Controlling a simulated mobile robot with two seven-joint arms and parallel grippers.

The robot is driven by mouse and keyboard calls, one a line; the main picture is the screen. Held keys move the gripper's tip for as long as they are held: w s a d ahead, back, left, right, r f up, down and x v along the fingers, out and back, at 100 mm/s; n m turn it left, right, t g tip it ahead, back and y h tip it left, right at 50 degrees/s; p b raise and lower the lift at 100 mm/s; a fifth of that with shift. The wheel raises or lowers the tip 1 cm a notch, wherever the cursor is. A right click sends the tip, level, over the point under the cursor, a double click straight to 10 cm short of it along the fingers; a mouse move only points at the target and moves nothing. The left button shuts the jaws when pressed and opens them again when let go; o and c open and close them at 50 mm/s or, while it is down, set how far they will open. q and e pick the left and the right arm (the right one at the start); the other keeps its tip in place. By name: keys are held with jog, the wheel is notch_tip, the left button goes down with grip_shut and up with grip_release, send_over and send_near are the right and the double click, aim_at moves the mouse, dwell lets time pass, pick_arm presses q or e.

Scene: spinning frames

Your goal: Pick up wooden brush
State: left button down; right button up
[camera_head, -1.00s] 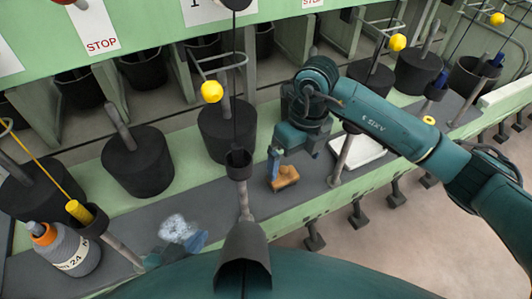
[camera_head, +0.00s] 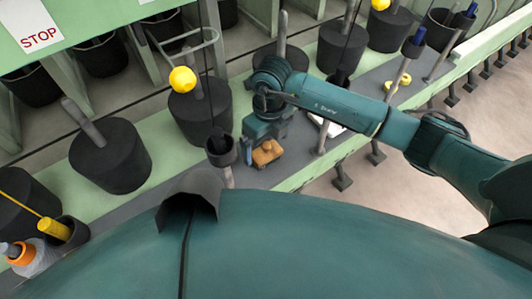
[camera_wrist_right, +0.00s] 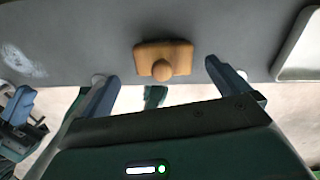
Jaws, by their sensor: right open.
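The wooden brush (camera_head: 267,153) is a small tan-brown block lying on the dark grey shelf of the frame. In the right wrist view the brush (camera_wrist_right: 180,57) lies crosswise, with a round knob toward me. My right gripper (camera_head: 254,148) is open over the shelf, right at the brush in the head view. In the right wrist view its two fingers (camera_wrist_right: 155,72) stand wide apart, one on each side of the brush, with clear gaps and no contact to see. My left gripper does not show in the head view.
A dark cup (camera_head: 221,150) on a post stands just left of the brush. A white tray (camera_wrist_right: 302,50) lies right of it.

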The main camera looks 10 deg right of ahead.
aim_at(268, 146)
jog(key=f, duration=0.4)
jog(key=shift+w+f, duration=0.2)
jog(key=shift+c, duration=0.2)
jog(key=c, duration=1)
jog(key=shift+r, duration=0.1)
jog(key=shift+s+d+r, duration=0.15)
jog(key=shift+s+r, duration=0.05)
jog(key=shift+r, duration=0.2)
notch_tip(268, 146, up, 6)
jog(key=shift+f, duration=0.1)
jog(key=s+d, duration=0.3)
jog(key=s, duration=0.6)
jog(key=s+d+b, duration=0.1)
jog(key=s+d, duration=0.3)
jog(key=s, duration=0.5)
jog(key=shift+d+b, duration=0.2)
jog(key=shift+b, duration=0.1)
jog(key=shift+s, duration=0.1)
